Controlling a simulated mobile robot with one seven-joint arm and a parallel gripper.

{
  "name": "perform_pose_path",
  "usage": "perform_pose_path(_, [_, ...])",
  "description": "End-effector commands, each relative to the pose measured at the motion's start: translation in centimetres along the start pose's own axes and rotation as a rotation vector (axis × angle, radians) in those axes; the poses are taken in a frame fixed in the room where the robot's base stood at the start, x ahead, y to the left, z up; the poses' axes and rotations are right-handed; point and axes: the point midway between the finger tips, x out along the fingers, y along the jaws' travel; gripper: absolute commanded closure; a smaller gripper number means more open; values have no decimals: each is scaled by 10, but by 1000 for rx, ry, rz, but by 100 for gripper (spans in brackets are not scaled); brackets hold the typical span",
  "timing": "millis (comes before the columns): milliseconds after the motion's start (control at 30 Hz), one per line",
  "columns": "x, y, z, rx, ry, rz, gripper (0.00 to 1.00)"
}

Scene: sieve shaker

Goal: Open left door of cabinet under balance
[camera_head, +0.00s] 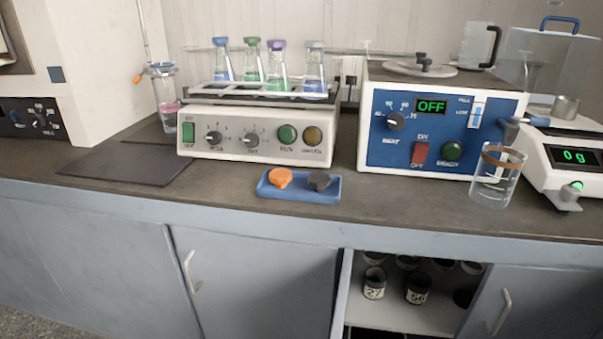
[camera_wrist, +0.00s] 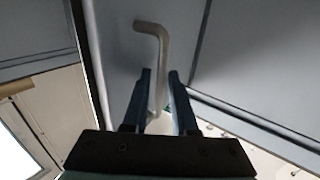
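The balance (camera_head: 566,157) stands on the bench at the right in the head view, its display reading 0 g. Below it is a grey cabinet door (camera_head: 550,305) with a pale bar handle (camera_head: 499,312). In the wrist view my gripper (camera_wrist: 159,73) is open, with a finger on each side of a bent bar handle (camera_wrist: 150,27) on a grey door (camera_wrist: 120,55). Gaps show between fingers and bar; contact cannot be told. That door looks closed. My gripper is outside the head view, so which door it faces cannot be confirmed.
Left of the door under the balance, an open bay (camera_head: 390,318) holds several dark labelled jars (camera_head: 374,283). Further left is another closed door (camera_head: 262,285) with a handle (camera_head: 190,272). A glass beaker (camera_head: 497,176) stands near the bench's front edge.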

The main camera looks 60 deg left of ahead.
Motion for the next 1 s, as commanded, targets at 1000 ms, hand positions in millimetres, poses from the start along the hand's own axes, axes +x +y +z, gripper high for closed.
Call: perform_pose_path(1000, [-127,0,0,0,0,0,74])
